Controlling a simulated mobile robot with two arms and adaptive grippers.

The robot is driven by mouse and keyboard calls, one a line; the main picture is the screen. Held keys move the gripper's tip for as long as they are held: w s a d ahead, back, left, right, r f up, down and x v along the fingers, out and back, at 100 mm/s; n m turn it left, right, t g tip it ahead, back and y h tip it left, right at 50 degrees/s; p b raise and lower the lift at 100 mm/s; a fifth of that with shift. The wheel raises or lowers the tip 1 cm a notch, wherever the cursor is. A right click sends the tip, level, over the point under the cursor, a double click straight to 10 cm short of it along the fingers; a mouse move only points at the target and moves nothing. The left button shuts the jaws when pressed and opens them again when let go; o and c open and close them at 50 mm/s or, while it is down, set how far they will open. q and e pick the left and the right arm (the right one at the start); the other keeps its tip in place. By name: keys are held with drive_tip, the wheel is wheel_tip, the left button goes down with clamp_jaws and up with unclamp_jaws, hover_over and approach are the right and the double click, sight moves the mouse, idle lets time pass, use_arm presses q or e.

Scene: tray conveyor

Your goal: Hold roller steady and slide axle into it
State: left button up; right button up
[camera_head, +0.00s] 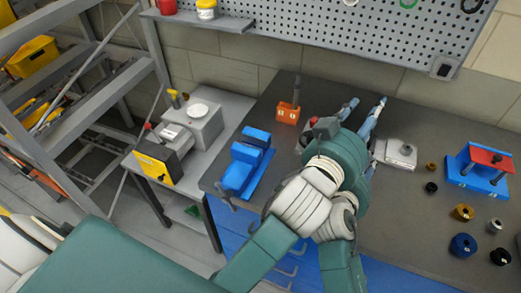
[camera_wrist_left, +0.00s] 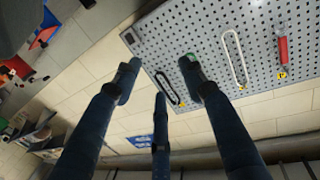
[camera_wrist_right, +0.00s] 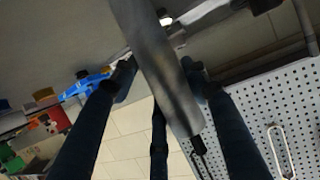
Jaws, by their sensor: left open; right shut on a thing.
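A long grey metallic cylinder (camera_wrist_right: 158,60), perhaps the roller, runs between the fingers of my right gripper (camera_wrist_right: 157,72) in the right wrist view. A thin dark piece (camera_wrist_right: 199,145) shows at its lower end; I cannot tell whether it is part of it. My right gripper is shut on the cylinder. My left gripper (camera_head: 362,106) is over the dark workbench in the head view, its fingers spread. In the left wrist view (camera_wrist_left: 159,72) it is open and empty. I cannot make out a separate axle for certain. The right gripper is not clear in the head view.
On the bench (camera_head: 400,225) are a blue vise (camera_head: 240,172), an orange block with a rod (camera_head: 287,113), a pale flat block (camera_head: 395,154), a blue-and-red stand (camera_head: 480,170) and several small rings. A pegboard (camera_head: 330,30) stands behind. Bare bench shows around x the middle right.

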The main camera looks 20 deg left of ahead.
use_arm(q)
drive_tip(key=s+a+f+y, duration=0.1)
drive_tip(key=s+a+f, duration=0.2)
drive_tip(key=a, duration=0.3)
drive_tip(key=s+a+f+n+y, duration=0.1)
drive_tip(key=s+a+f, duration=0.2)
drive_tip(key=a, duration=0.3)
drive_tip(key=s+a+f+n+y, duration=0.1)
drive_tip(key=s+a+f, duration=0.1)
drive_tip(key=s+a, duration=0.3)
drive_tip(key=shift+s+a+f+y, duration=0.35)
drive_tip(key=shift+a+f+y, duration=0.05)
drive_tip(key=shift+a, duration=0.45)
use_arm(e)
drive_tip(key=shift+r, duration=0.15)
drive_tip(key=o, duration=1.7)
drive_tip(key=shift+c, duration=0.2)
drive_tip(key=shift+s, duration=0.1)
